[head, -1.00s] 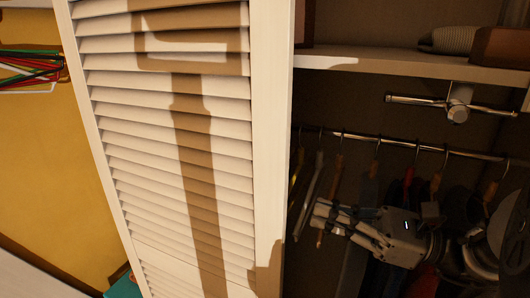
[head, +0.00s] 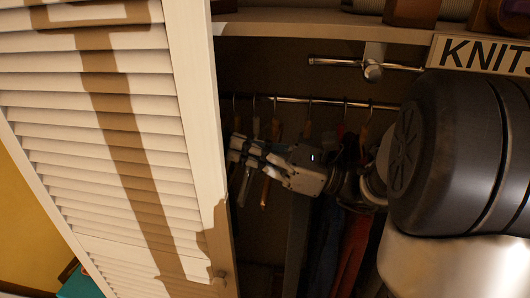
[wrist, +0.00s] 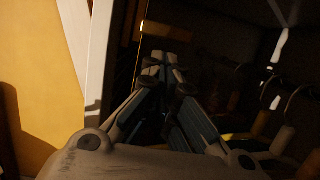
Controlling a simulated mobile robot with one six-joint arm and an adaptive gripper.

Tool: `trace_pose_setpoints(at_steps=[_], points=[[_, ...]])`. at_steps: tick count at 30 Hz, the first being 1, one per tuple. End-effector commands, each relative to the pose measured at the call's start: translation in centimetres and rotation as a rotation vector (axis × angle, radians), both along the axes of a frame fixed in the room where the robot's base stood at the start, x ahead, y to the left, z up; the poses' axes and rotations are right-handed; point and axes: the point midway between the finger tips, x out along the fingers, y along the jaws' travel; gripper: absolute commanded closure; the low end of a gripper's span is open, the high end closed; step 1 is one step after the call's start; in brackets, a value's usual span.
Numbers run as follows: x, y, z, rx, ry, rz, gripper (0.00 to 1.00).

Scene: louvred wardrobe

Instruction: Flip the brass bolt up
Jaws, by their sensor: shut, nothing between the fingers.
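A brass-coloured bar (wrist: 165,29) lies across the top of the dark wrist view, just beyond my fingertips; it may be the brass bolt, but the view is too dark to tell its position. I cannot make out the bolt in the head view. My gripper (head: 238,152) is inside the wardrobe, just right of the white louvred door's (head: 110,130) edge, pointing left toward the door's inner side. In the wrist view my gripper (wrist: 166,62) has its fingertips together with nothing between them, a little below the bar. Contact cannot be told.
A hanging rail (head: 330,101) with several hangers and clothes runs behind my gripper. A chrome bar (head: 340,63) is fixed under the shelf (head: 300,27). A KNITS sign (head: 485,54) is on the upper right.

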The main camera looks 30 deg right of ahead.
Motion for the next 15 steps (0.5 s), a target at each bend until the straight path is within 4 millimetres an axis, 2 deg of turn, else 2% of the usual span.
trace_pose_setpoints(at_steps=[1, 6, 15], points=[[0.4, 0.8, 0.3, -0.001, -0.001, 0.004, 1.0], [1.4, 2.0, 0.6, -0.001, 0.0, 0.002, 1.0], [1.7, 2.3, 0.7, 0.0, -0.001, -0.001, 1.0]])
